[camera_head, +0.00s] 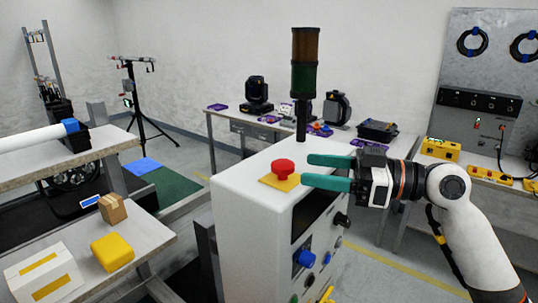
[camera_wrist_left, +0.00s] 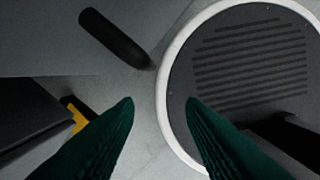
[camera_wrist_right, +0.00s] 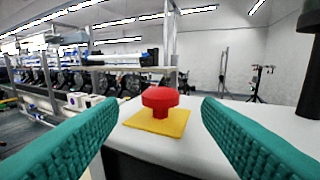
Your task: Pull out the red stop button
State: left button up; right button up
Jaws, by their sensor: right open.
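The red stop button (camera_head: 283,168) is a mushroom-shaped knob on a yellow square plate (camera_head: 267,181), on top of a white control cabinet (camera_head: 240,195). In the right wrist view the button (camera_wrist_right: 160,99) stands centred between and beyond the fingertips, on its plate (camera_wrist_right: 158,122). My right gripper (camera_head: 306,171) comes in from the right, level, with its green fingers open and empty, just right of the button and seemingly not touching it. My left gripper (camera_wrist_left: 160,102) shows only in the left wrist view, its fingers apart with nothing between them, above the floor.
A dark stack light (camera_head: 305,80) rises from the cabinet behind the button. The cabinet front has a blue knob (camera_head: 306,258) and other controls. A bench with a yellow block (camera_head: 112,252) and boxes stands left; a table with stage lights (camera_head: 258,95) stands behind.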

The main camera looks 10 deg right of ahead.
aim_at(276, 161)
jog(key=x, duration=0.1)
jog(key=p+x, duration=0.1)
jog(key=x, duration=0.1)
jog(key=shift+w+a+r+p, duration=0.2)
jog(key=shift+a+r+p, duration=0.1)
jog(key=shift+a+r, duration=0.05)
jog(key=x, duration=0.2)
jog(key=p+x, duration=0.1)
jog(key=x, duration=0.1)
jog(key=shift+f, duration=0.25)
jog(key=shift+w+a+f+p, duration=0.1)
jog(key=shift+w+a+p, duration=0.15)
jog(key=shift+p, duration=0.05)
grip_shut()
jog(key=shift+r, duration=0.65)
grip_release()
